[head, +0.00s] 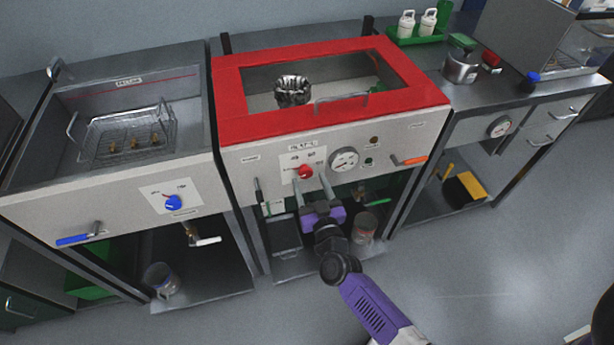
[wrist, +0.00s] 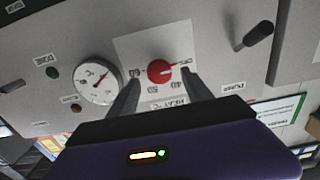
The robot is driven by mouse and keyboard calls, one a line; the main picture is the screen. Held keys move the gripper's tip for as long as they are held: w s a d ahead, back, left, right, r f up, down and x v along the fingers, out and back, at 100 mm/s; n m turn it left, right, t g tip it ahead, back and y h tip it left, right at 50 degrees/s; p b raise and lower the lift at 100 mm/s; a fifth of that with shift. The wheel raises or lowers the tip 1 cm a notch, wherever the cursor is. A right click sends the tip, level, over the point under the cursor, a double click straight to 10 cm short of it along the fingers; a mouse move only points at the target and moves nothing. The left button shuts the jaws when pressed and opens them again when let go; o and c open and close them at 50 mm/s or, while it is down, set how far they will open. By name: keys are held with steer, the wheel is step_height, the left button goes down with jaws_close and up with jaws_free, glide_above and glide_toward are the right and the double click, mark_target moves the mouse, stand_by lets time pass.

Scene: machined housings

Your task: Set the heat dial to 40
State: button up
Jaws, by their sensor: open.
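The red heat dial (head: 305,171) is on a white scale plate on the front panel of the red-framed middle unit. In the wrist view the panel appears upside down, and the dial (wrist: 160,71) shows between my fingers. A small pale mark on the dial seems to point right, towards a small label that looks like OFF. A 40 is printed lower right of the dial there. My gripper (head: 311,181) is open, with its fingers (wrist: 162,76) on either side of the dial. I cannot tell whether they touch it.
A round gauge (head: 344,160) sits right of the dial, and a black lever (head: 258,191) to its left. An orange-handled lever (head: 410,161) is further right. The left unit has a blue dial (head: 173,202). A jar (head: 364,227) stands on the shelf below.

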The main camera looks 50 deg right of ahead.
steer(key=shift+x, duration=1.4)
jaws_close()
steer(key=m, duration=0.5)
steer(key=shift+d+f+m+b, duration=0.1)
steer(key=shift+m+b, duration=0.2)
steer(key=shift+m, duration=0.1)
steer(key=m+b, duration=0.1)
steer(key=m, duration=0.4)
steer(key=shift+s+m, duration=0.15)
steer(key=shift+m, duration=0.25)
